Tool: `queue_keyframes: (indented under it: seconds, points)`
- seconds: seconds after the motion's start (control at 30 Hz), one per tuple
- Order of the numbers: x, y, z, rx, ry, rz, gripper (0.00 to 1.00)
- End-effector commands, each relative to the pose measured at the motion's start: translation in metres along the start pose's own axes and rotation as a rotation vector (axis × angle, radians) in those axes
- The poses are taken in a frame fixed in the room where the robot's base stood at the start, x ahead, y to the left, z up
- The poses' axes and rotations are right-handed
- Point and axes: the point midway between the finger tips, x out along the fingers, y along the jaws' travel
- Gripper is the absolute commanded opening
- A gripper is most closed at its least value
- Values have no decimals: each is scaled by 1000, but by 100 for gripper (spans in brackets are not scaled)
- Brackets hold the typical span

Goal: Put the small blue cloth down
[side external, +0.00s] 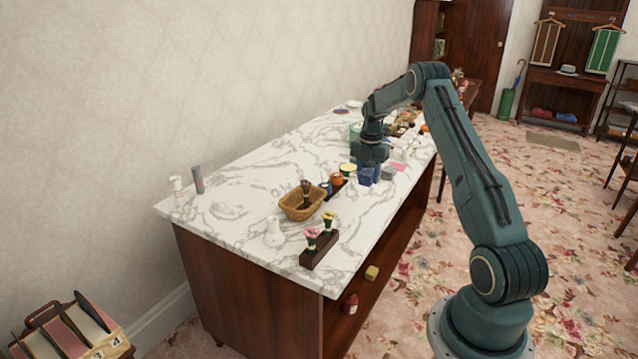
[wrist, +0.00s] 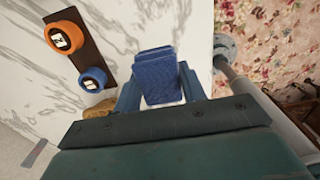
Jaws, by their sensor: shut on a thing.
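The small blue cloth (wrist: 156,72) looks folded into a compact block. In the wrist view it sits between the two fingers of my gripper (wrist: 160,90), which is shut on it. In the side view the blue cloth (side external: 367,176) shows just under my gripper (side external: 369,160), low over the marble counter (side external: 235,215). I cannot tell whether its underside touches the counter.
A dark wooden strip with an orange cup (wrist: 63,37) and a blue cup (wrist: 93,79) lies beside the gripper. A wicker basket (side external: 302,203) and a flower block (side external: 319,249) stand nearer the front. A grey block (side external: 388,173) and pink piece (side external: 399,167) lie at right.

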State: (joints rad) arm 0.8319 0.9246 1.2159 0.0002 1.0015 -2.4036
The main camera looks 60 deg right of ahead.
Motion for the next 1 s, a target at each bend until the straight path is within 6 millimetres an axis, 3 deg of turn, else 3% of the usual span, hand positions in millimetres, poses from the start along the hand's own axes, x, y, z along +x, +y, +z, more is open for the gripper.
queue_keyframes:
  seconds: [0.2,0.57,1.0]
  points:
    - [29,0,0,0,0,0,20]
    - [38,0,0,0,0,0,20]
    - [77,0,0,0,-1,1,20]
